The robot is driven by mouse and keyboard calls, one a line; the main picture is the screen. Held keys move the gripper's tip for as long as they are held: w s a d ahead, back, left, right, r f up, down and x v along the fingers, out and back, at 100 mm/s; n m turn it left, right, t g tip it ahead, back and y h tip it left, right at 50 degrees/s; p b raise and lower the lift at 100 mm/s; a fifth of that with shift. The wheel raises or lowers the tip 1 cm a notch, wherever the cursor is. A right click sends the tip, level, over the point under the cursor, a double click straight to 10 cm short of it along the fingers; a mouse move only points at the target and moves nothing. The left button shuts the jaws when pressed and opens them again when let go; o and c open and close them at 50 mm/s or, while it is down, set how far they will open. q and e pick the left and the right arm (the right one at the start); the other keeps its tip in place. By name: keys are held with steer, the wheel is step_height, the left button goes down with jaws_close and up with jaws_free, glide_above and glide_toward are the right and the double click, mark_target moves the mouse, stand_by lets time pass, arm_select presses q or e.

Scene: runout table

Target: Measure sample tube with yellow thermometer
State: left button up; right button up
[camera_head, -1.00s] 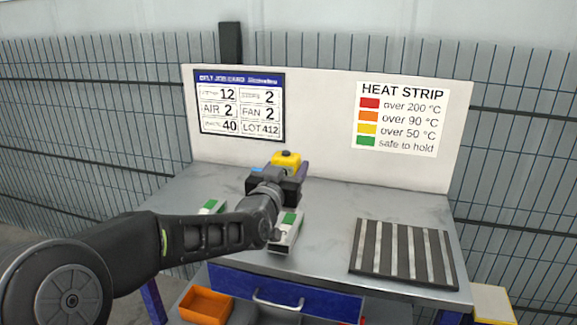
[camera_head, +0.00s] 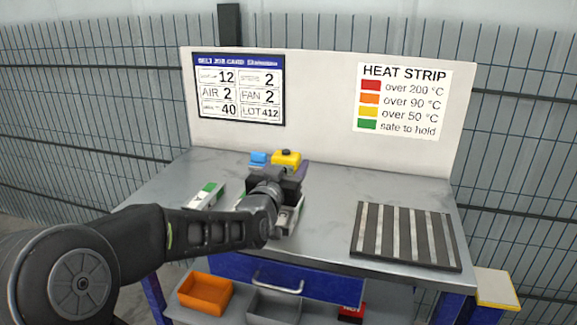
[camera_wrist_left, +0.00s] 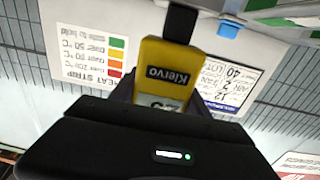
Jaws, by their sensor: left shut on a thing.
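The yellow thermometer (camera_head: 287,160), marked "Klervo" in the left wrist view (camera_wrist_left: 168,68), is held in my left gripper (camera_head: 293,176) above the table. A black part extends from its end in the wrist view. Two pale pieces with green strips lie on the table and may be sample tubes. One (camera_head: 206,195) is left of the gripper; the other (camera_head: 291,217) is partly hidden behind my gripper and wrist. I cannot tell whether the thermometer touches anything. My right gripper is out of view.
A blue object (camera_head: 258,158) stands behind the gripper, left of the thermometer. A striped dark rack (camera_head: 405,235) lies at the right of the grey table (camera_head: 335,200). A back panel (camera_head: 320,105) bounds the table. Orange (camera_head: 205,293) and grey (camera_head: 273,305) bins sit below.

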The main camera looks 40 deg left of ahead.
arm_select(q)
steer(key=shift+d+f+b, duration=0.1)
steer(key=shift+f+b, duration=0.8)
steer(key=shift+b, duration=0.1)
stand_by(2.4)
steer(key=shift+r+p, duration=2.2)
steer(key=shift+r, duration=1.65)
